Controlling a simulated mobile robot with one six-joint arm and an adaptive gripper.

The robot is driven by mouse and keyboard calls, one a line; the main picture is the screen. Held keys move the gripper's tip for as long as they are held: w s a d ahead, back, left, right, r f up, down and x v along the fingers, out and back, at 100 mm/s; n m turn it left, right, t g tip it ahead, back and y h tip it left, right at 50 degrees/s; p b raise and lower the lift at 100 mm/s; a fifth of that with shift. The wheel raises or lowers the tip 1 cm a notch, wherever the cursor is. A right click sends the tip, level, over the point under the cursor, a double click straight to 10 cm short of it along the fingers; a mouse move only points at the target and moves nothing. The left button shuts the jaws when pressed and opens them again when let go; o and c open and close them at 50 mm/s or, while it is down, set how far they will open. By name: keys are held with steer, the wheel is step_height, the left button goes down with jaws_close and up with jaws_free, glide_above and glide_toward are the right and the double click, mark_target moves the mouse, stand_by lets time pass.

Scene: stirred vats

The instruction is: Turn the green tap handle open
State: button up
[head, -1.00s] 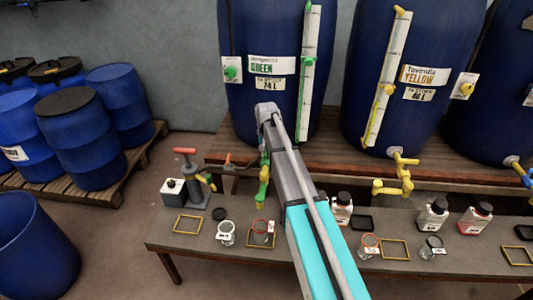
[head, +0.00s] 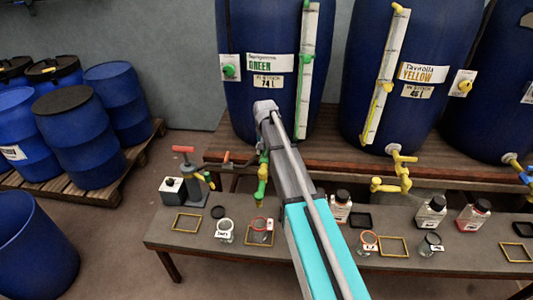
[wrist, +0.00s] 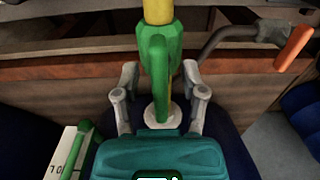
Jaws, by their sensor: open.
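The green tap handle (wrist: 154,75) is seen close up in the wrist view, on the tap with a yellow pipe (wrist: 158,10) and a pale round flange (wrist: 163,116). My gripper (wrist: 161,100) is open, with one grey finger on each side of the green tap. Gaps show between the fingers and the handle. In the head view the green and yellow tap (head: 262,182) hangs below the vat labelled GREEN (head: 267,25), partly hidden by my arm. My gripper's fingers cannot be made out there.
A bent grey rod with an orange grip (wrist: 294,48) is right of the tap in the wrist view. A wooden shelf (head: 400,160) bears the vats. The lower bench (head: 195,240) holds jars, bottles and yellow frames. A yellow tap (head: 400,170) is to the right.

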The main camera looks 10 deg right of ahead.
steer(key=shift+m, duration=0.4)
